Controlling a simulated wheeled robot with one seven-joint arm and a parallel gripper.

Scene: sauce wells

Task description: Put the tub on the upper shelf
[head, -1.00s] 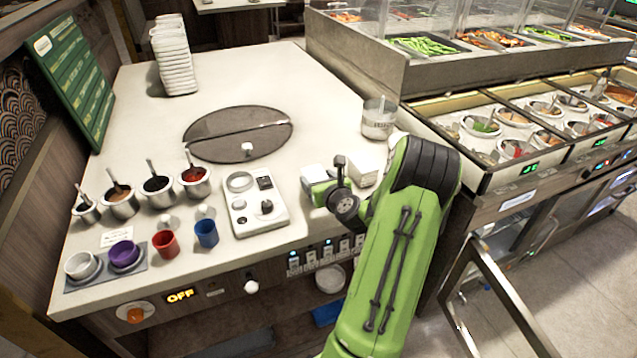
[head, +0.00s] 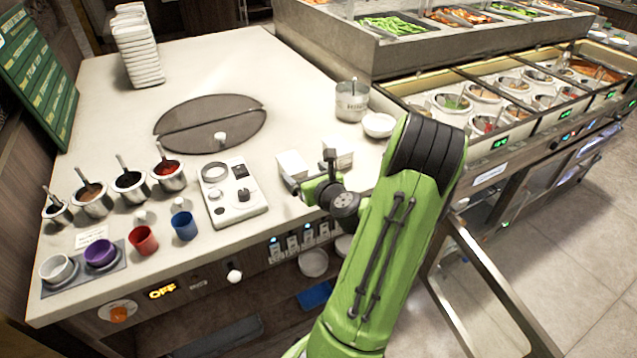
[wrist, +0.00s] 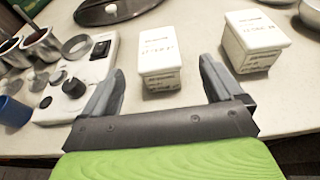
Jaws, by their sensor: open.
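A white lidded tub with printed labels (wrist: 160,58) stands upright on the counter, ahead of my gripper. It also shows in the head view (head: 291,164), partly behind my gripper. A second, similar white tub (wrist: 253,42) stands to its right and also shows in the head view (head: 340,152). My gripper (wrist: 162,70) is open and empty, with the first tub showing between its fingers from the near side. I cannot tell whether the fingertips flank it. Under the counter front, a shelf space holds a pale round dish (head: 313,262); the shelf boards are mostly in shadow.
A control box with a knob (head: 236,195) stands left of the tubs. A metal pot (head: 352,100) and a white bowl (head: 379,125) stand behind and right. Sauce pots, cups and stacked white trays (head: 138,50) are at left. A blue item (head: 316,295) lies low under the counter.

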